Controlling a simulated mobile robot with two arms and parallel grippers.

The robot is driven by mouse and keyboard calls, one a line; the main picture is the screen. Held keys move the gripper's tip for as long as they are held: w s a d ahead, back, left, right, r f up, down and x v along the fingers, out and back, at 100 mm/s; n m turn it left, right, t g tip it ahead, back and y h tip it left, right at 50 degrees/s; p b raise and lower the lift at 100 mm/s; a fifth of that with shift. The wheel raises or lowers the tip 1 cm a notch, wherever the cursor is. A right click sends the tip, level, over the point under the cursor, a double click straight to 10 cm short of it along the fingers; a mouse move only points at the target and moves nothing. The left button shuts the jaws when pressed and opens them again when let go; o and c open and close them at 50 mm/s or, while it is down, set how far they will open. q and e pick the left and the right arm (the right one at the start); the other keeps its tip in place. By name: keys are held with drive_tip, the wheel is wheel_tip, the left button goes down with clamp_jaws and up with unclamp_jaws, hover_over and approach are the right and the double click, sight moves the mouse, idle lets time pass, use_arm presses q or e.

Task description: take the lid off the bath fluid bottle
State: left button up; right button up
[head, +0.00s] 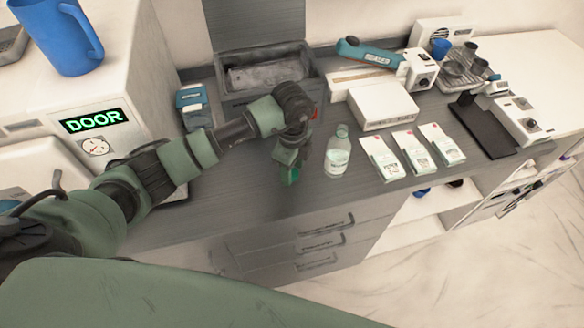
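The bath fluid bottle (338,155) stands upright on the dark grey counter, clear and pale with a white label. Its top looks pale and translucent; I cannot make out a separate lid on it. My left gripper (290,173) points down over the counter just left of the bottle, apart from it. A small bright green patch shows at its fingertips; I cannot tell whether this is a held lid or part of the gripper. The finger gap is not clear. My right gripper is not in view.
An open grey box (262,75) is behind my arm. A blue-and-white container (194,105) stands left. The counter's front strip (240,215) is clear.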

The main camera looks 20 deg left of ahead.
use_arm(q)
drive_tip(key=shift+s+a, duration=0.1)
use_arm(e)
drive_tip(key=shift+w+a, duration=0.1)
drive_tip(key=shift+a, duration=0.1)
use_arm(q)
drive_tip(key=shift+r, duration=0.1)
drive_tip(key=shift+a+r+p, duration=0.1)
drive_tip(key=shift+r+p, duration=0.25)
drive_tip(key=shift+p, duration=0.05)
wheel_tip(320, 180, up, 12)
drive_tip(key=p, duration=0.8)
drive_tip(key=shift+f+p, duration=0.25)
drive_tip(key=shift+p, duration=0.05)
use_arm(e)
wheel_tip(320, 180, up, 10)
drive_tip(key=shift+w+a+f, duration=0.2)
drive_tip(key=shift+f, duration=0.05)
use_arm(q)
drive_tip(key=shift+f, duration=0.1)
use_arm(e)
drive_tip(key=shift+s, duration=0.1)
